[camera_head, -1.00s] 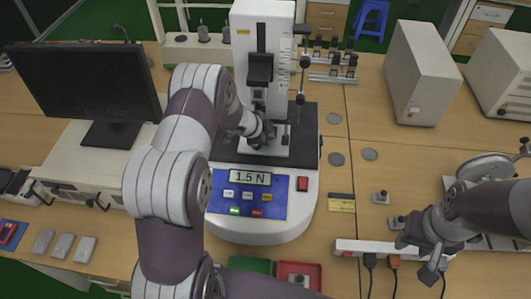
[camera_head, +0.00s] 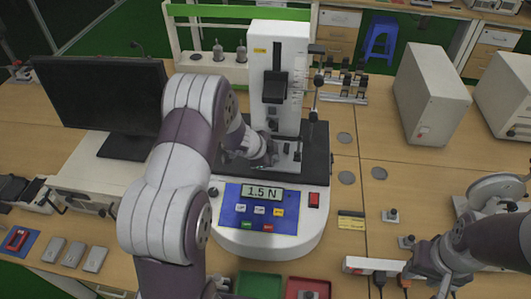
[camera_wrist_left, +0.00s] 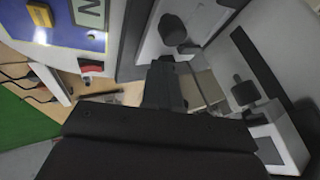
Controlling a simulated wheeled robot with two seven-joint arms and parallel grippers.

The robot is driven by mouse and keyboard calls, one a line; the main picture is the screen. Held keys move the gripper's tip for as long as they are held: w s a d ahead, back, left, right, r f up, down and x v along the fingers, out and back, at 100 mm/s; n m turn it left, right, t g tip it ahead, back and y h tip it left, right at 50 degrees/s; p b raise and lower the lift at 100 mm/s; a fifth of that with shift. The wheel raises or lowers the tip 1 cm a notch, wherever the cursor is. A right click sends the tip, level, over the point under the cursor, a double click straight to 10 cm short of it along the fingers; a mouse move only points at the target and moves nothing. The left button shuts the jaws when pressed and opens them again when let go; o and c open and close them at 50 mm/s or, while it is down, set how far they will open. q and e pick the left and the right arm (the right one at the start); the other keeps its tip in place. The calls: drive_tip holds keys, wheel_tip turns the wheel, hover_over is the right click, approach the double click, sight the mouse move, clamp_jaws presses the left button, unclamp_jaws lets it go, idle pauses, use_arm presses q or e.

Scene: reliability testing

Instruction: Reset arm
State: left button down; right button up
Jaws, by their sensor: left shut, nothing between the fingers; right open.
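My left arm reaches in from the left over the bench. Its gripper (camera_head: 268,155) is at the base of the white test machine (camera_head: 292,50), left of the machine's lower fixture. In the left wrist view the dark fingers (camera_wrist_left: 166,88) are together with nothing between them, close to the machine's metal fixture parts. The machine's blue panel (camera_head: 260,208) shows 1.5 N on its display (camera_head: 262,192). My right gripper (camera_head: 440,280) is at the lower right, above the power strip area. It is open and empty; its fingertips are small in view.
A monitor (camera_head: 100,95) stands at the left. White boxes (camera_head: 430,95) stand at the back right. Green (camera_head: 258,286) and red (camera_head: 306,287) trays lie at the front. A power strip (camera_head: 368,265) lies near my right gripper. Bench between machine and boxes is mostly clear.

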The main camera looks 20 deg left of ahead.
use_arm(q)
drive_tip(key=v, duration=0.5)
use_arm(e)
drive_tip(key=shift+s+r, duration=0.2)
use_arm(q)
drive_tip(key=shift+f, duration=0.1)
drive_tip(key=s+a+f+n+g+y+b, duration=0.1)
drive_tip(key=s+a+n+g+y, duration=0.1)
drive_tip(key=s+n, duration=0.35)
drive_tip(key=s+a+n+g+y+b, duration=0.1)
drive_tip(key=s+a+n+g+y, duration=0.2)
drive_tip(key=s, duration=0.4)
drive_tip(key=s+d+r+n+h+b, duration=0.2)
drive_tip(key=s+d+n, duration=0.3)
drive_tip(key=s+d, duration=0.4)
drive_tip(key=shift+s+d+b, duration=0.4)
drive_tip(key=shift+d, duration=0.3)
use_arm(e)
wheel_tip(320, 180, down, 5)
drive_tip(key=shift+f, duration=0.1)
use_arm(q)
drive_tip(key=shift+s, duration=0.1)
